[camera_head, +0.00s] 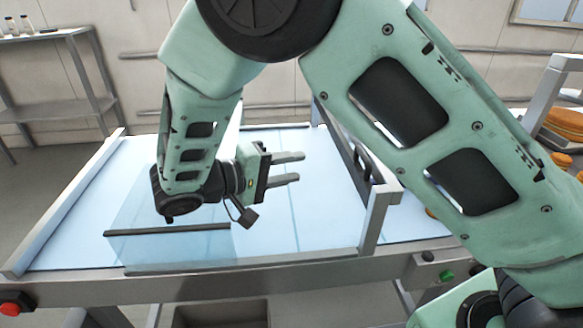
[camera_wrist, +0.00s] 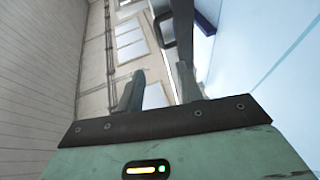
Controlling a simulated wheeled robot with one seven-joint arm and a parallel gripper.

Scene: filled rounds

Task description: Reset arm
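My gripper (camera_head: 300,167) is above the light-blue table surface in the head view, pointing to the right. Its two grey fingers are apart with nothing between them. The wrist view also shows my gripper (camera_wrist: 160,85) with its two fingers apart and empty. My arm comes down from the top of the head view, with a large green link across the right side.
A conveyor-like table (camera_head: 330,210) with a pale blue surface and metal rails lies below. A clear panel with a dark bar (camera_head: 165,230) stands at its front left. A metal frame (camera_head: 375,210) stands right of my gripper. Orange round items (camera_head: 565,122) sit at far right. A shelf (camera_head: 50,105) stands back left.

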